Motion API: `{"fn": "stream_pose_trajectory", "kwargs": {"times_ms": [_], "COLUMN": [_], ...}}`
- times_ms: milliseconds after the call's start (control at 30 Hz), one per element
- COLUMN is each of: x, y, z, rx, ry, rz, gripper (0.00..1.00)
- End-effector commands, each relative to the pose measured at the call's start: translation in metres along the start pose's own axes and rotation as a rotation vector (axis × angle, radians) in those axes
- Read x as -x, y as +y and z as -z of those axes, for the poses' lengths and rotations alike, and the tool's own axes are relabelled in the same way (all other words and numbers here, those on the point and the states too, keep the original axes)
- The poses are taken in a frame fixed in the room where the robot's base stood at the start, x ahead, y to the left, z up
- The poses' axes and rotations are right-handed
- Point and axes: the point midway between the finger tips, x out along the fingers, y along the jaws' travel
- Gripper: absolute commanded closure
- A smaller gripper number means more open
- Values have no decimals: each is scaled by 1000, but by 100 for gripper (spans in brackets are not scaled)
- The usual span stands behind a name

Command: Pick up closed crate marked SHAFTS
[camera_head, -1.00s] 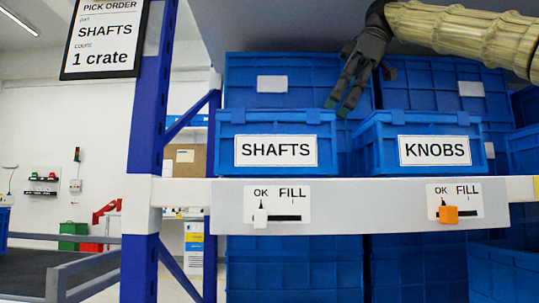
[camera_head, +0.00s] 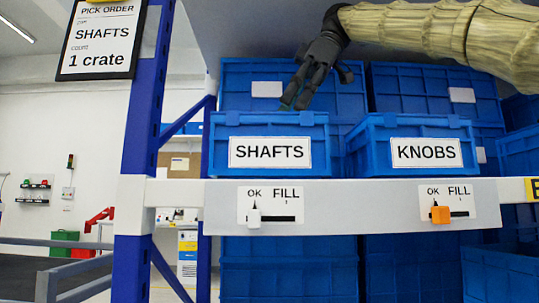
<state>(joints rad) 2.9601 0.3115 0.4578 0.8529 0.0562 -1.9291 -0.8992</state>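The blue crate marked SHAFTS (camera_head: 220,150) stands on the shelf with its white label facing me. The KNOBS crate (camera_head: 365,152) stands to its right, with a narrow gap between them. My gripper (camera_head: 293,102) comes in from the upper right on my arm. Its dark fingers hang over the right part of the SHAFTS crate, near its top edge. I cannot tell whether they touch the crate. The two fingers look close together, and how far apart they are is unclear.
The white shelf beam (camera_head: 340,205) runs in front, with a white slider (camera_head: 254,215) under SHAFTS and an orange slider (camera_head: 440,213) under KNOBS. Larger blue crates (camera_head: 232,90) stand behind. A blue post (camera_head: 143,110) with a pick order sign (camera_head: 101,35) stands left.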

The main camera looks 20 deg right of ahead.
Motion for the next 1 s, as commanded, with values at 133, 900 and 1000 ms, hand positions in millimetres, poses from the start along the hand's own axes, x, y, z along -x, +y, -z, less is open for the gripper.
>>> {"fn": "stream_pose_trajectory", "kwargs": {"times_ms": [133, 900, 1000], "x": [-10, -30, -30], "y": [0, 0, 0], "z": [17, 31, 31], "rx": [-1, 0, 0], "ry": [-5, -1, -1], "rz": [-1, -1, -1], "gripper": [61, 86, 100]}}
